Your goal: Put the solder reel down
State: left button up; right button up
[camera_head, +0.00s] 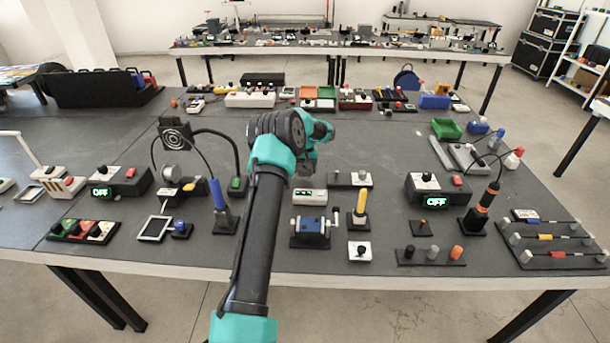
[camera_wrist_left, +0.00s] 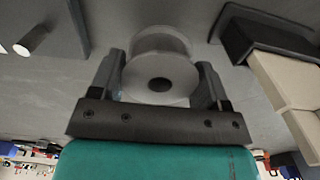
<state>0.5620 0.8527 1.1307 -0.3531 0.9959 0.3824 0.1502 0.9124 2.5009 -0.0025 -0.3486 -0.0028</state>
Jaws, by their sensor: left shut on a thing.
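The solder reel (camera_wrist_left: 160,75), a grey spool with a dark centre hole, sits between the two fingers of my left gripper (camera_wrist_left: 162,82) in the left wrist view. The fingers are shut on its sides. In the head view my left arm reaches over the middle of the table, and the left gripper (camera_head: 306,168) shows only as a dark part beyond the teal wrist. The reel cannot be made out there, hidden by the arm. My right gripper is not in view.
Left of the arm stand a blue-handled iron (camera_head: 220,200) and a black lamp-like stand (camera_head: 235,160). Open grey table (camera_head: 375,140) lies right of the gripper. A green tray (camera_head: 446,130) is farther right.

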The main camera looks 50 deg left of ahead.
aim_at(305, 181)
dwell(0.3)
pick_arm(q)
jog(key=shift+f, duration=1.75)
jog(key=shift+f, duration=0.15)
jog(key=o, duration=0.9)
jog(key=shift+o, duration=0.2)
notch_tip(305, 181, up, 12)
jog(key=shift+r, duration=0.2)
